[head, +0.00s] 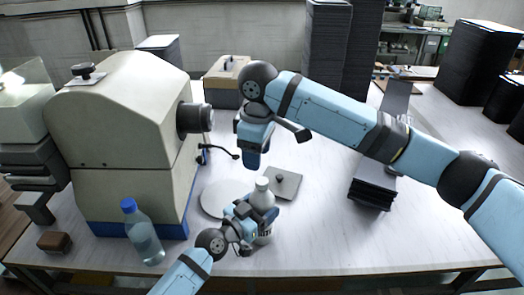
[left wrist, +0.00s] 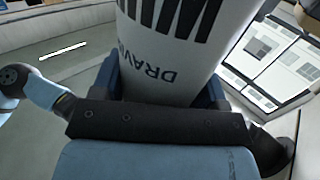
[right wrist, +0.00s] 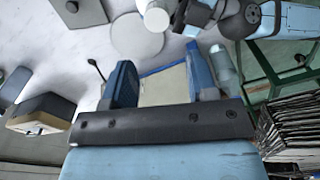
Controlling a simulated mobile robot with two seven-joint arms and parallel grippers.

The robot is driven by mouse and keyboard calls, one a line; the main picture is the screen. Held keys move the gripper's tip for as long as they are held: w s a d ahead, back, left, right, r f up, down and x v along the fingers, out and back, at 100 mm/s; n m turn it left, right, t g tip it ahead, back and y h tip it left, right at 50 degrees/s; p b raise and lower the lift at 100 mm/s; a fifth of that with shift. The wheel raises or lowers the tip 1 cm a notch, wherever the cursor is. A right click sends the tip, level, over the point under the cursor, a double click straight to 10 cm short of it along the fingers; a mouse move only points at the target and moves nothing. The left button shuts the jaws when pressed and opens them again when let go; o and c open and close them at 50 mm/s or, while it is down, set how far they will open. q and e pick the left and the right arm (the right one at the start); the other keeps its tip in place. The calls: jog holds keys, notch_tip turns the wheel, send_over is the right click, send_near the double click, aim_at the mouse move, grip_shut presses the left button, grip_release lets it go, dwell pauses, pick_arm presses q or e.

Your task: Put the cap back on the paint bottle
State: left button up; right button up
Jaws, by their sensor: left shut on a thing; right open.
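The white paint bottle (head: 263,190) stands upright on the table in the head view, and my left gripper (head: 250,216) is shut around its body. In the left wrist view the bottle's printed side (left wrist: 176,50) fills the space between the fingers. The bottle's top (right wrist: 156,18) shows at the upper edge of the right wrist view. My right gripper (head: 252,158) is open and empty, pointing down above the table behind the bottle. A small dark round piece (head: 280,178) sits on a grey square plate (head: 290,188) beside the bottle; I cannot tell whether it is the cap.
A pale round disc (head: 222,199) lies left of the bottle. A large beige machine (head: 110,130) and a clear blue-capped bottle (head: 143,238) stand at the left. A beige case (head: 222,82) is behind; a dark stack (head: 372,188) is at the right.

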aim_at(262, 180)
jog(key=n, duration=0.2)
jog(key=d+n, duration=0.1)
jog(key=shift+s+d+r+n, duration=0.1)
jog(key=shift+s+r+n, duration=0.1)
jog(key=shift+n, duration=0.2)
jog(key=shift+w+f, duration=0.1)
jog(key=shift+f, duration=3.95)
jog(key=c, duration=0.9)
jog(key=shift+m, duration=0.9)
jog(key=shift+c, duration=0.2)
jog(key=o, duration=1)
